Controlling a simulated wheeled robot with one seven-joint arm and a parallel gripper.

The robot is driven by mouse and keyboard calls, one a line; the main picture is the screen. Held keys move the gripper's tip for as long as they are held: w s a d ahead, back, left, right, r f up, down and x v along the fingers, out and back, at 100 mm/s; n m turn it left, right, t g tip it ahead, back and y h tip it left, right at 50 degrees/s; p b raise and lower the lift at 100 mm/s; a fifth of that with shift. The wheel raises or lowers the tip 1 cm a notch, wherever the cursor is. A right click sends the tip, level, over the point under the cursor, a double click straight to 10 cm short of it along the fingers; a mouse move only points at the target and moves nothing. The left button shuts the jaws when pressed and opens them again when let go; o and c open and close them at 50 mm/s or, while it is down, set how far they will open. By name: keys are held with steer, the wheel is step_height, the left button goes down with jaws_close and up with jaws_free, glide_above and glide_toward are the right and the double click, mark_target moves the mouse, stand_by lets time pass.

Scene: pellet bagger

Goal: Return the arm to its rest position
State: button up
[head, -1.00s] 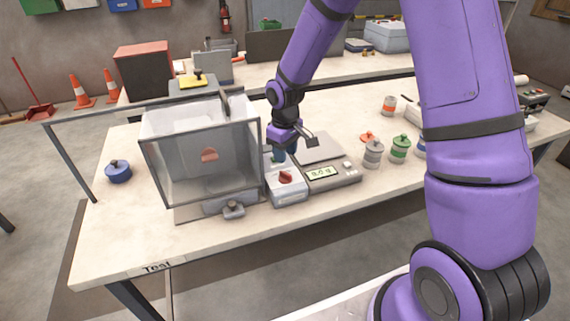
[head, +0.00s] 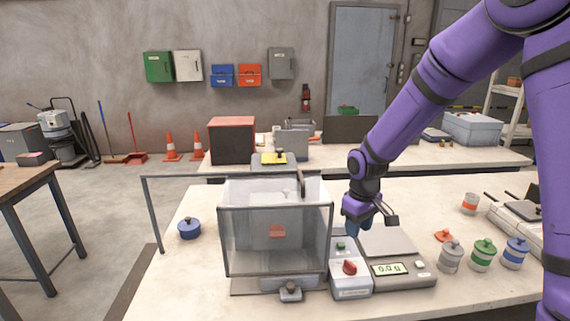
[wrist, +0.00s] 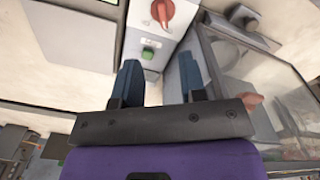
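My gripper (head: 354,230) is above the back of the grey control box (head: 352,285), between the clear-walled chamber (head: 275,240) and the scale (head: 388,241). In the wrist view my gripper (wrist: 158,72) has its two blue fingers apart with nothing between them. The control box has a red knob (head: 349,267) and a green button (head: 340,245). The button (wrist: 148,54) shows beyond the gap between the fingers. My purple arm comes down from the upper right. The head view does not clearly show the fingertips.
Several lidded jars, including a green one (head: 483,254) and a blue one (head: 515,253), stand right of the scale. A blue lidded pot (head: 189,228) is left of the chamber. A grey rail (head: 190,177) runs above the table's left part. Open air lies above the table.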

steer(key=s+d+r+m+t, duration=0.1)
steer(key=s+d+r+m, duration=0.1)
steer(key=s+r, duration=0.55)
steer(key=s+d+r+m+t, duration=0.15)
steer(key=s+r, duration=0.35)
steer(key=r, duration=0.5)
steer(key=s+d+r+m+t, duration=0.1)
steer(key=s+r, duration=0.2)
steer(key=s, duration=0.5)
steer(key=s+d+r+m+t, duration=0.1)
steer(key=s+r, duration=0.3)
steer(key=s, duration=0.4)
steer(key=shift+s+d, duration=0.2)
steer(key=shift+d, duration=0.35)
steer(key=shift+m+t, duration=0.25)
